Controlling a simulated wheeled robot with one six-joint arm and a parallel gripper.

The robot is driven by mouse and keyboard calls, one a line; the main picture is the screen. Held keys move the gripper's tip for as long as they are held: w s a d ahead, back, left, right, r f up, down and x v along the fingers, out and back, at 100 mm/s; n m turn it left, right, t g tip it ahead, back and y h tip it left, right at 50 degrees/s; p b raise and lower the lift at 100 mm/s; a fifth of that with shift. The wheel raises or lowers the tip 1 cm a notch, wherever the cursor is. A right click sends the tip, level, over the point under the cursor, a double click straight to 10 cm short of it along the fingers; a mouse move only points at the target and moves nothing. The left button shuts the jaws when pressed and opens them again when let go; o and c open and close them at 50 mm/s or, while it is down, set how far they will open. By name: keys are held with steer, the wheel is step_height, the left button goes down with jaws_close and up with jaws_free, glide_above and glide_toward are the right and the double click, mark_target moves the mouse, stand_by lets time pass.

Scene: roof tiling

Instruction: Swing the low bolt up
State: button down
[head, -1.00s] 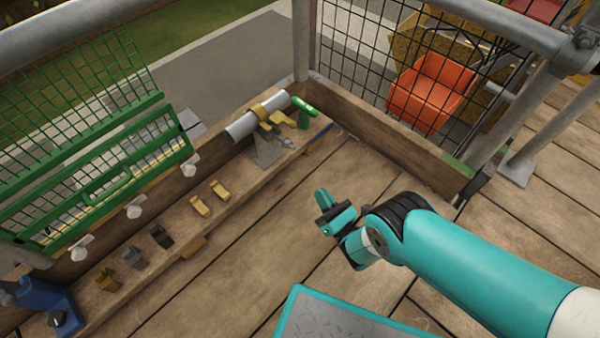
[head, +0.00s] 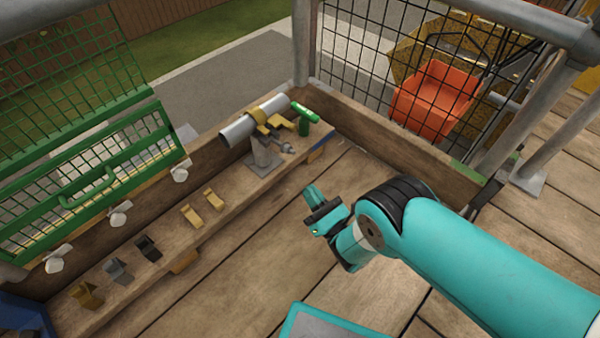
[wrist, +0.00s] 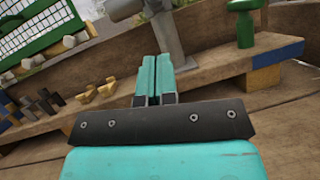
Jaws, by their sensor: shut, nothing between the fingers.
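A gold clamp (head: 258,116) sits around a grey tube (head: 238,131) on a grey stand (head: 264,155) at the far end of the plank shelf. A gold flap (head: 275,122) sticks out from the clamp. A small grey bolt-like piece (head: 286,148) juts out low beside the stand, toward the right. My gripper (head: 311,193) is over the deck, in front of the stand and apart from it. In the wrist view its two teal fingers (wrist: 156,66) are together and empty, with the lower stand (wrist: 168,40) behind them. The low piece is not clear there.
A green-topped post (head: 304,112) stands right of the clamp. Several gold, grey and black clips (head: 192,216) line the shelf (head: 228,205). White wing-shaped knobs (head: 120,212) and a green mesh panel (head: 90,190) are at left. The middle deck (head: 240,270) is clear.

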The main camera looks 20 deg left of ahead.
mark_target(291, 152)
steer(key=a+b, duration=0.1)
steer(key=b, duration=0.5)
steer(key=shift+w+a+b, duration=0.15)
steer(key=shift+w+b, duration=0.15)
steer(key=shift+w, duration=0.1)
steer(key=shift+b, duration=0.7)
steer(key=shift+w+a+r+b, duration=0.4)
steer(key=shift+a+r+b, duration=0.15)
steer(key=shift+r, duration=0.35)
steer(key=shift+w+a+r+b, duration=0.5)
steer(key=shift+r+b, duration=0.15)
steer(key=shift+r, duration=0.3)
steer(key=shift+w+a+r+b, duration=0.35)
steer(key=shift+a+r+b, duration=0.2)
steer(key=shift+r, duration=0.35)
steer(key=shift+d+r, duration=0.1)
